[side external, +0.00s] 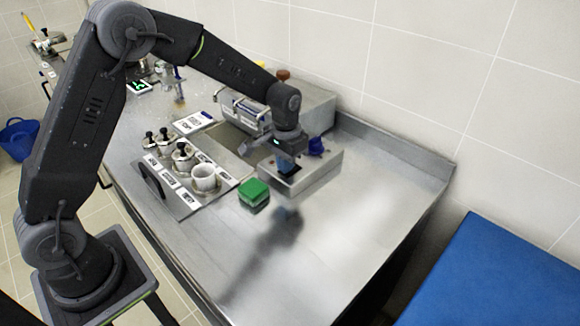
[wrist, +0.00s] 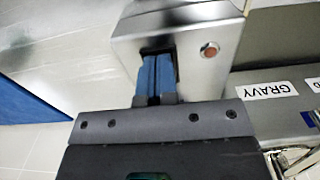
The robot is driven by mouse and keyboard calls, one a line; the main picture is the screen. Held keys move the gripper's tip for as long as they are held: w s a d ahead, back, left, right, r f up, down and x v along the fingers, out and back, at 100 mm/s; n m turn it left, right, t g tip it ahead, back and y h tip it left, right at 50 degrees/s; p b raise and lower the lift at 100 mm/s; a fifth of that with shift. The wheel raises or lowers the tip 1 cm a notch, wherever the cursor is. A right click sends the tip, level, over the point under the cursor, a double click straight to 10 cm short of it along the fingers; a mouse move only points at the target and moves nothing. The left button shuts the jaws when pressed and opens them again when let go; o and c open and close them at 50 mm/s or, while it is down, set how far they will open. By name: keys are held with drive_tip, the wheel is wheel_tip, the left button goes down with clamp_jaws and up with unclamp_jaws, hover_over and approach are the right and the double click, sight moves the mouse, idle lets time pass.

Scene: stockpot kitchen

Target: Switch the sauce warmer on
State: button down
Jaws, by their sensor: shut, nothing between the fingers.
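My gripper (side external: 288,167) points down at the front part of this box. In the wrist view, my gripper (wrist: 157,78) has its two blue fingers shut together, with nothing between them. Their tips are over or in a dark rectangular opening in the box top (wrist: 195,20). A round dull orange-red lamp or button (wrist: 209,50) sits beside the opening. The fingers hide whatever is in the opening; contact is unclear.
A green block (side external: 254,191) sits on the counter in front of the box. A panel with lidded pots and a white cup (side external: 204,178) lies to the left. A larger steel appliance (side external: 312,108) stands behind. The counter's right side (side external: 365,215) is clear.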

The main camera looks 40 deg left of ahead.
drive_tip(key=shift+r, duration=3.45)
drive_tip(key=shift+r, duration=0.1)
drive_tip(key=s+r+t, duration=0.2)
drive_tip(key=s+r, duration=0.4)
drive_tip(key=s, duration=0.3)
drive_tip(key=s+r+t, duration=0.2)
drive_tip(key=s+r, duration=0.5)
drive_tip(key=s, duration=0.2)
drive_tip(key=s+f+t, duration=0.1)
drive_tip(key=s, duration=0.7)
drive_tip(key=shift+d+f+t, duration=0.2)
drive_tip(key=shift+f+t, duration=0.05)
drive_tip(key=shift+t, duration=0.05)
